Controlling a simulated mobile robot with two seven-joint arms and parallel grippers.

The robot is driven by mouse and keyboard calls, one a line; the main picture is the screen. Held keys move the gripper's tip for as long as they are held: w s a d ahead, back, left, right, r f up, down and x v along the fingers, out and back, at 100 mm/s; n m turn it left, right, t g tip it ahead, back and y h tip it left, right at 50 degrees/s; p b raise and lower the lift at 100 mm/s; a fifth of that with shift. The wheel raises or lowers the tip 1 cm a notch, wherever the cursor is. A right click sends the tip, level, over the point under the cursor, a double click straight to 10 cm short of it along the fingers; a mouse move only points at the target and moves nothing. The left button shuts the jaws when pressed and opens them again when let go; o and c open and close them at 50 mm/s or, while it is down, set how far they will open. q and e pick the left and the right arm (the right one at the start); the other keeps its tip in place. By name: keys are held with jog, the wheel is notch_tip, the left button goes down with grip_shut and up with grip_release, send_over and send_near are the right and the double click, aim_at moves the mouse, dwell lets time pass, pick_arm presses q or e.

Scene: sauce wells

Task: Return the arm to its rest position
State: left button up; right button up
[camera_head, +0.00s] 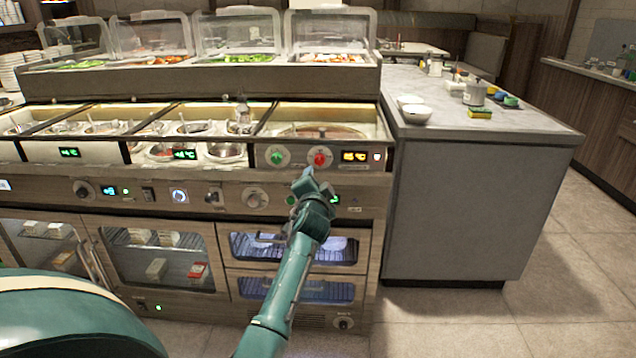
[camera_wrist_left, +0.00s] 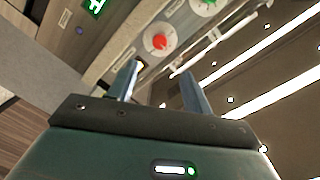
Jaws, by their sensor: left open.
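My left arm reaches up from the bottom of the head view. Its gripper (camera_head: 309,178) is in front of the counter's control panel, just below a red knob (camera_head: 320,158) and a green knob (camera_head: 277,156). In the left wrist view the two fingers of my left gripper (camera_wrist_left: 160,80) stand apart with nothing between them. Beyond the fingertips are the red knob (camera_wrist_left: 159,41) and part of the green knob (camera_wrist_left: 205,4); I see no clear contact with either. My right gripper is not in view.
The serving counter has sauce wells (camera_head: 190,128), covered food bins (camera_head: 236,58) and glass-fronted cabinets (camera_head: 160,262) below. A grey side counter (camera_head: 470,190) stands right, carrying white bowls (camera_head: 415,112) and a pot (camera_head: 474,94). The floor (camera_head: 560,290) at right is clear.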

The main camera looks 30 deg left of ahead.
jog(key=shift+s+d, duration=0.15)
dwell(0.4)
